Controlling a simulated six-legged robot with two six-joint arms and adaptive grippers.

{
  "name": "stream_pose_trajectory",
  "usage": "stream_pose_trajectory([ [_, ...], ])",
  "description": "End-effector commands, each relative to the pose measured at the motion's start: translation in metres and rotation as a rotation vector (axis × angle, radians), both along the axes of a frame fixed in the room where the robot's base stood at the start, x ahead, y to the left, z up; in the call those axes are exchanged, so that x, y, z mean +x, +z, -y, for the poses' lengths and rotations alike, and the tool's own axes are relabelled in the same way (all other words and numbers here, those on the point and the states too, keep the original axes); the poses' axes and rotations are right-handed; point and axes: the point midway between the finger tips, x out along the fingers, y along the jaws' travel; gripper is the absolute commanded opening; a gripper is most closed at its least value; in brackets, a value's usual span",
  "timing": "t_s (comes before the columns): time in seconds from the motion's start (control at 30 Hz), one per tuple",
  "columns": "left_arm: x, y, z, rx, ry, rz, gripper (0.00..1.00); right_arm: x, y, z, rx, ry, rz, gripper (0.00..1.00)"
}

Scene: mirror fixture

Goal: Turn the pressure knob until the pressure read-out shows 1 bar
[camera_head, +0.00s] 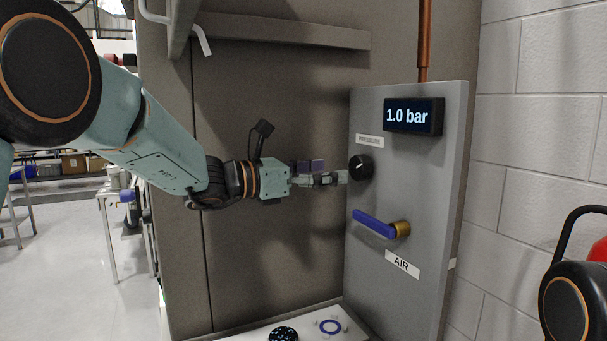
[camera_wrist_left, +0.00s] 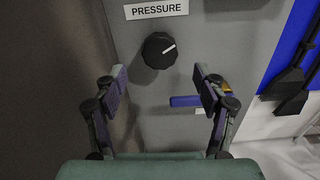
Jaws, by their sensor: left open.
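The black pressure knob (camera_head: 361,167) sits on the grey panel (camera_head: 437,235) below a white PRESSURE label (camera_head: 370,141). The knob also shows in the left wrist view (camera_wrist_left: 160,51), its white mark pointing to the upper right. The read-out (camera_head: 413,116) shows 1.0 bar. My left gripper (camera_head: 340,177) is just left of the knob in the head view. In the left wrist view its fingers (camera_wrist_left: 159,75) are spread wide, with nothing between them, and the knob stands ahead, apart from both fingertips. My right gripper is not in view.
A blue lever (camera_head: 374,224) on a brass valve sits below the knob, above the AIR label (camera_head: 402,264). A copper pipe (camera_head: 424,40) runs up from the panel. A white surface (camera_head: 300,327) with a blue ring lies below. A block wall stands at right.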

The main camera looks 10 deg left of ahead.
Motion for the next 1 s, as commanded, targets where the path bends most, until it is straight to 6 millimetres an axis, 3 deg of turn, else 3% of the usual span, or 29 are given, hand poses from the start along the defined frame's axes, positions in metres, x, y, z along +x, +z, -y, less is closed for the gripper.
stream_pose_trajectory([
  [0.1, -0.013, 0.001, -0.019, -0.005, 0.002, 0.001, 0.71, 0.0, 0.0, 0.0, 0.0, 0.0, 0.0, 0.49],
  [0.3, -0.025, 0.0, -0.038, -0.002, 0.001, 0.001, 0.71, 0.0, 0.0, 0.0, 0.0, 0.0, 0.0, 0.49],
  [1.0, -0.029, 0.0, -0.043, 0.0, -0.001, 0.0, 0.71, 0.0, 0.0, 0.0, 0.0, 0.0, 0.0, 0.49],
])
